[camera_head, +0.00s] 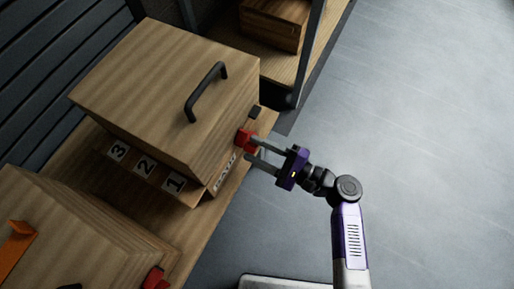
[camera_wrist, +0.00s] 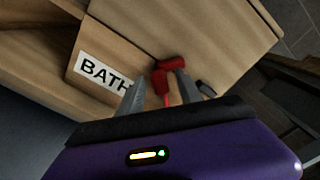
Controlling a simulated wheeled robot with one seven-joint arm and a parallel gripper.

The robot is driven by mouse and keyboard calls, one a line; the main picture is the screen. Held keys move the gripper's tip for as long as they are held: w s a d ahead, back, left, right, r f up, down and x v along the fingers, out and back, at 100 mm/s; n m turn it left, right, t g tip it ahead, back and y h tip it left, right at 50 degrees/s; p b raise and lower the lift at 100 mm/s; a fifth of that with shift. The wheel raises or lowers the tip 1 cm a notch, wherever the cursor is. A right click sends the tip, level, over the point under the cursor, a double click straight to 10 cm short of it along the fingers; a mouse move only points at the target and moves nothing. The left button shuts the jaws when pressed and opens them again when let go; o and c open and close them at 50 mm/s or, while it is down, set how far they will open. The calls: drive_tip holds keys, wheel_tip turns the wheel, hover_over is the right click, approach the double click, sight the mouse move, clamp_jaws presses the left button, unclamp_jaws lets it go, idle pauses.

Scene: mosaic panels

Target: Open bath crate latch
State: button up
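The bath crate (camera_head: 160,85) is a wooden box with a black handle on top, seen in the head view. Its BATH label (camera_wrist: 103,71) is partly covered by a finger in the wrist view. The red latch (camera_head: 243,137) sits on the crate's right-hand face; in the wrist view the red latch (camera_wrist: 172,63) has a thin red stem reaching down between my fingers. My gripper (camera_head: 250,147) is open at the latch, its fingers on either side of the stem. The right finger looks very close to the red part; I cannot tell whether it touches.
A second wooden crate (camera_head: 75,235) with orange and red parts stands at lower left. Number tags 1, 2, 3 (camera_head: 145,166) line the bath crate's lower front. A wooden shelf (camera_head: 285,65) with a dark post is behind. Grey floor (camera_head: 430,120) at right is clear.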

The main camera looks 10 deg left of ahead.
drive_tip(key=v, duration=0.7)
drive_tip(key=shift+s+d+p, duration=0.15)
drive_tip(key=shift+d+p, duration=0.2)
drive_tip(key=shift+p, duration=0.1)
idle(0.3)
